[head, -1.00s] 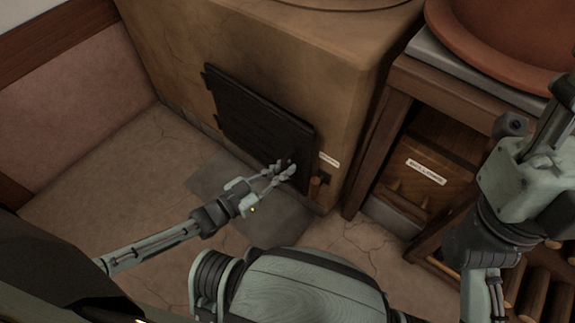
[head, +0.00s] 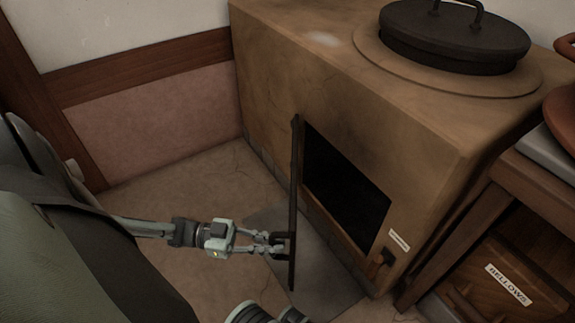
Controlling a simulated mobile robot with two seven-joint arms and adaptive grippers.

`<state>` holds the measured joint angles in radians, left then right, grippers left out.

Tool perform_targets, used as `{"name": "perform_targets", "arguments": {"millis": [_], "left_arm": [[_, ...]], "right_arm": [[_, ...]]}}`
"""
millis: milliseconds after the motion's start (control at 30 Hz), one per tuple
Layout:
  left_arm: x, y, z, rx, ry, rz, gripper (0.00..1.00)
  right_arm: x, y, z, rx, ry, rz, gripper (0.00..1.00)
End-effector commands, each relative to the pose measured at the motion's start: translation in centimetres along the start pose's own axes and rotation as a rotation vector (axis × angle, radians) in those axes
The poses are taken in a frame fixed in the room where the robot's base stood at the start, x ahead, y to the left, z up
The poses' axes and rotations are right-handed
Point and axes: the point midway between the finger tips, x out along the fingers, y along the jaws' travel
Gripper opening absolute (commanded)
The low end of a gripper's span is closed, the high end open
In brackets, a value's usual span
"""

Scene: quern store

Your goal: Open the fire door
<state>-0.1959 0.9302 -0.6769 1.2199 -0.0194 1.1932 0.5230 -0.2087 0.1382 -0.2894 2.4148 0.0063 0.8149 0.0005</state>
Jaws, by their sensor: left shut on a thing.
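The fire door (head: 295,190) is a dark metal panel on the front of the clay stove (head: 420,150). It stands swung out, seen nearly edge-on, hinged at the left side of the dark opening (head: 345,190). My left gripper (head: 280,242) is shut at the door's free side, near its lower end. The part it grips, probably the handle, is mostly hidden by the fingers.
A latch with a wooden piece (head: 380,261) and a small label (head: 399,240) sit right of the opening. A lidded dark pot (head: 455,38) is on top of the stove. A wooden bench with a box labelled bellows (head: 500,290) stands at right. Floor (head: 185,205) left of the door is clear.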

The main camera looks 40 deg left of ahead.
Motion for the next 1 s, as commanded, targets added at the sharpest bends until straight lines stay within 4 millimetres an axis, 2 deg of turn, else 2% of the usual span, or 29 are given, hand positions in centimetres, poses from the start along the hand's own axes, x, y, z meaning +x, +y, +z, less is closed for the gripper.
{"name": "perform_targets", "arguments": {"millis": [433, 467, 633, 1000], "left_arm": [[-0.42, 0.07, -0.05, -0.002, 0.002, 0.001, 0.0], [-0.41, 0.07, -0.05, -0.002, 0.002, 0.001, 0.12], [-0.41, 0.05, -0.03, -0.001, 0.002, 0.001, 0.33], [-0.87, -0.02, 0.03, -0.001, -0.001, -0.001, 0.34]], "right_arm": [[-0.08, -0.11, -0.04, 0.004, 0.001, 0.001, 0.4], [-0.09, -0.12, -0.05, 0.004, 0.001, 0.001, 0.4], [-0.13, -0.12, -0.04, 0.005, 0.0, 0.002, 0.4], [-0.31, -0.1, 0.13, 0.005, -0.007, 0.004, 0.4]]}}
